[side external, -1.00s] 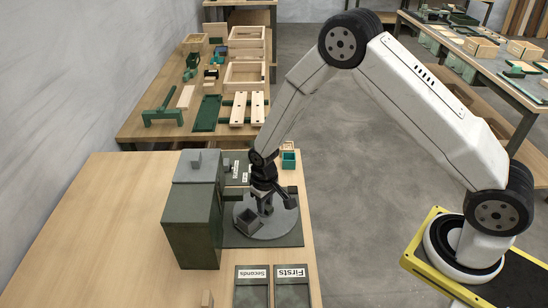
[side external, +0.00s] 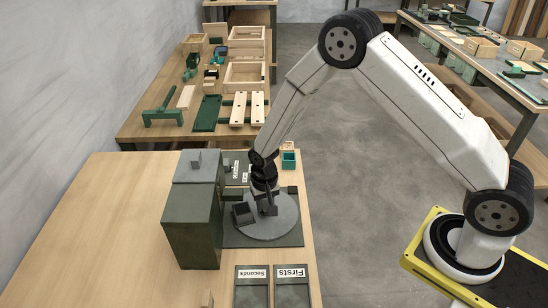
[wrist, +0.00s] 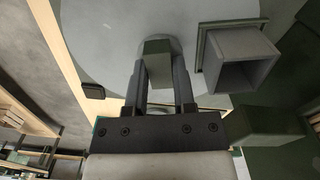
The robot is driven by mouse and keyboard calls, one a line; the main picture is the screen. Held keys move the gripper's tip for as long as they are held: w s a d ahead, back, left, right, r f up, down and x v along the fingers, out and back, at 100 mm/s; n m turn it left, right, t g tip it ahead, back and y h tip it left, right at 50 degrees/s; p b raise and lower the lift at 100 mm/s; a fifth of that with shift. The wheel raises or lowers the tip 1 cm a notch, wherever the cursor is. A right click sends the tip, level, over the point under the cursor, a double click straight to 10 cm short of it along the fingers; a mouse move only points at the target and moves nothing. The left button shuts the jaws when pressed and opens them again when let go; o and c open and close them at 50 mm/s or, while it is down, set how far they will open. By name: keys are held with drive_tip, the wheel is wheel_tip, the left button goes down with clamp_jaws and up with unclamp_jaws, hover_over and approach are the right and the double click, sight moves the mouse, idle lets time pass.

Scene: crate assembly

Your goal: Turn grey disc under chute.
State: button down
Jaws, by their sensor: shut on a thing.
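The round grey disc (side external: 272,229) lies flat on a dark base plate, and fills the top of the wrist view (wrist: 110,40). My gripper (side external: 270,208) points down over it. In the wrist view my gripper (wrist: 160,62) is shut on a grey-green upright peg (wrist: 157,48) on the disc. The dark green cabinet (side external: 192,225) stands left of the disc. The chute between them is partly hidden, and I cannot tell whether the cup is under it.
Two dark trays, labelled Seconds (side external: 251,291) and Firsts (side external: 292,291), lie in front of the base plate. A small teal box (side external: 288,159) stands behind the disc near the table's right edge. The table left of the cabinet is clear.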

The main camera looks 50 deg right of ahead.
sight(265, 205)
drive_tip(key=shift+m, duration=1.7)
drive_tip(key=shift+c, duration=2.2)
unclamp_jaws()
drive_tip(key=shift+r, duration=0.1)
drive_tip(key=shift+r, duration=3.85)
